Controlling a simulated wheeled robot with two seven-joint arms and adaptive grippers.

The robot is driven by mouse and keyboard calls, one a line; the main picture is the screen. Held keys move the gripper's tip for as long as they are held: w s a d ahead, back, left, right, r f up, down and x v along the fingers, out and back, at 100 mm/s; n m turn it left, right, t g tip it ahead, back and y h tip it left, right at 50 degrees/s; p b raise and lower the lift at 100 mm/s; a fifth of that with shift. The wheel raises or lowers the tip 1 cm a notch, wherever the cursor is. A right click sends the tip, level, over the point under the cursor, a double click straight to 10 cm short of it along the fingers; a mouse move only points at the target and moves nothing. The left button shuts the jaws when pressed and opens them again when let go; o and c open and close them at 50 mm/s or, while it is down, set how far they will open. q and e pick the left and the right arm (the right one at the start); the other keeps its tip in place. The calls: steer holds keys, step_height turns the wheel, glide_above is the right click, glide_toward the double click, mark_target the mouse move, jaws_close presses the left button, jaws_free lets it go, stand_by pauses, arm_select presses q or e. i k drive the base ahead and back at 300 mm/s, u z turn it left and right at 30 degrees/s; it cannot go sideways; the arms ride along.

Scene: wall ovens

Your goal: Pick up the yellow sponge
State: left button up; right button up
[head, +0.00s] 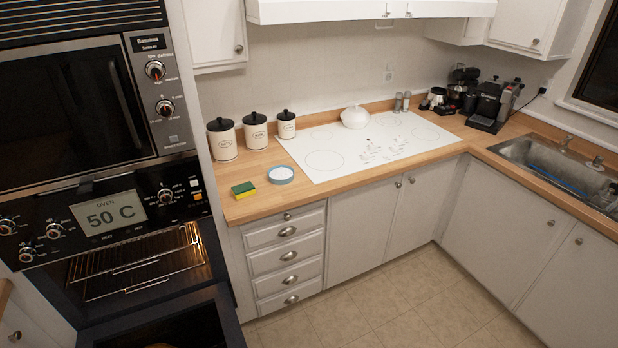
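The yellow sponge (243,193) lies on the wooden countertop (300,187), near its front left edge beside the oven column. It is a small block with a green layer and a yellow layer, and nothing covers it. Neither of my grippers shows in the head view, so I cannot see whether they are open or shut.
Several white canisters (255,131) stand behind. A white cooktop (368,146) lies to the right. The oven door (165,322) hangs open at lower left. The tiled floor (400,296) is clear.

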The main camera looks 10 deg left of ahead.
mark_target(241, 191)
steer(key=z, duration=0.65)
steer(key=i, duration=2.1)
steer(key=u, duration=0.25)
